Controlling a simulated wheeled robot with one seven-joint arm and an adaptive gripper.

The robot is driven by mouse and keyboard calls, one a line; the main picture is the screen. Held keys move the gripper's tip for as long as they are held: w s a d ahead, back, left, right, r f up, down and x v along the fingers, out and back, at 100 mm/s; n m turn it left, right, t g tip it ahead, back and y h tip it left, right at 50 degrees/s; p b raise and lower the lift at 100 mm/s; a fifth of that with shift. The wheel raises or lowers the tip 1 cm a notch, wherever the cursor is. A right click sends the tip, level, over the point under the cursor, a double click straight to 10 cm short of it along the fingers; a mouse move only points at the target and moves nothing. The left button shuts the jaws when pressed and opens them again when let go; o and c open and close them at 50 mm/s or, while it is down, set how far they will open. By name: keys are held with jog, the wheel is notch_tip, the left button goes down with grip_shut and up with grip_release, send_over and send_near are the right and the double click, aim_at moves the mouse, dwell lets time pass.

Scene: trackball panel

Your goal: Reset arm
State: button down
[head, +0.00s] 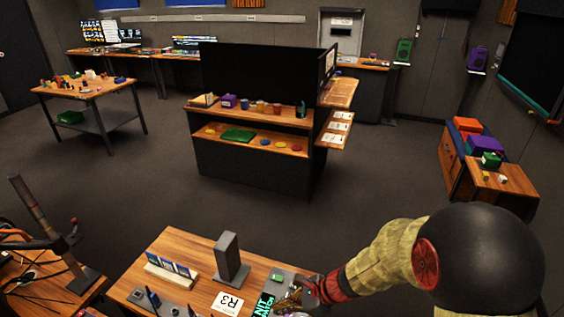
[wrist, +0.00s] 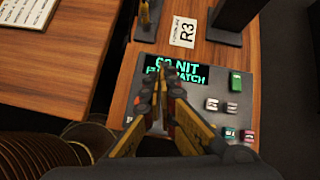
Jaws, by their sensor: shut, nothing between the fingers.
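My arm reaches in from the right in the head view, and my gripper (head: 296,298) hangs over the near wooden table (head: 185,255). In the wrist view my gripper (wrist: 165,82) is shut with nothing between its yellow and dark fingers. Its fingertips overlap the lower edge of a dark display with green text (wrist: 190,70), on a grey panel (wrist: 216,88). I cannot tell whether they touch it. The panel carries a green block-like control (wrist: 236,84) and several small keys (wrist: 232,108). No trackball is clearly visible; the fingers hide part of the panel.
An upright grey post (head: 230,258) stands beside the panel, with a white R3 card (head: 228,303) near it. A white rack (head: 170,273) and small dark devices share the table. A second wooden table (head: 45,290) lies left across a gap. Open floor lies beyond.

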jog(key=s+d+r+n+t+h, duration=0.1)
jog(key=s+d+r+n+h, duration=0.1)
jog(key=s+d+r+n, duration=0.3)
jog(key=s+d+r+n+t+h, duration=0.1)
jog(key=s+d+r+n+h, duration=0.2)
jog(key=r, duration=1)
jog(key=s+d+r+n+t+h, duration=0.1)
jog(key=s+d+r+n+h, duration=0.2)
jog(key=s+d+r+n, duration=0.5)
jog(key=d+r+n, duration=0.1)
jog(key=d+n, duration=0.2)
jog(key=shift+t, duration=0.4)
